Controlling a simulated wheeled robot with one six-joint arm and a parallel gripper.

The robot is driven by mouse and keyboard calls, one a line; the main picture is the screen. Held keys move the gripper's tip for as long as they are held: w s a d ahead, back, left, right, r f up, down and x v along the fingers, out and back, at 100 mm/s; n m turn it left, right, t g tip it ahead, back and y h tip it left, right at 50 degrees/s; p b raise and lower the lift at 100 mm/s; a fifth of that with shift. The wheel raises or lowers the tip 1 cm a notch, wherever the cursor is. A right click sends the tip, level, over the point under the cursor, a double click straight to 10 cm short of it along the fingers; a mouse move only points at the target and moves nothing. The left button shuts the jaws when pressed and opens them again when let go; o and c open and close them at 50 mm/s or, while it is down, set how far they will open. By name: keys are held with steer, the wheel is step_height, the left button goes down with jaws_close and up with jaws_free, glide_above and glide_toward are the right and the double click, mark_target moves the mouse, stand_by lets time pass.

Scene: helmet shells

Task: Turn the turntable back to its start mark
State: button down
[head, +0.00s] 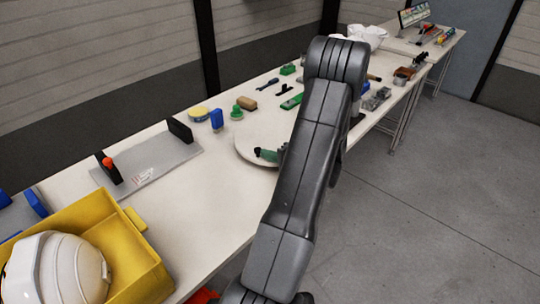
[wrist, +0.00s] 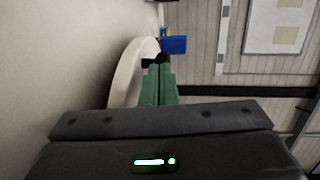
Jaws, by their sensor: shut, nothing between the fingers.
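The turntable (head: 256,128) is a pale round disc on the long white bench, partly hidden behind my arm in the head view. Its pale rim also shows in the wrist view (wrist: 127,77), left of my fingers. My gripper (head: 262,154) has green fingers and is low at the disc's near part. In the wrist view my gripper (wrist: 159,66) is shut with nothing between the fingers. A small dark piece (wrist: 150,62) shows at the fingertips; I cannot tell whether it belongs to the turntable or whether they touch. I cannot make out a start mark.
A green knobbed piece (head: 237,112), a blue block (head: 216,119), a yellow round tin (head: 198,113) and a brown brush (head: 247,103) stand around the disc's far left. A grey plate fixture (head: 150,163) and a yellow crate (head: 128,262) with a white helmet shell (head: 62,268) are nearer.

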mark_target(256, 152)
steer(key=shift+w+a+f+m+t+h+b, duration=0.15)
steer(key=shift+a+f+m+t+h+b, duration=0.25)
steer(key=shift+b, duration=0.65)
steer(key=shift+w+a+r+m+t+h+b, duration=0.15)
steer(key=shift+a+m+t+h+b, duration=0.15)
steer(key=shift+a+b, duration=0.55)
steer(key=shift+w+a+r+b, duration=0.1)
steer(key=shift+w+a+b, duration=0.35)
steer(key=shift+b, duration=0.7)
steer(key=shift+a+r, duration=0.15)
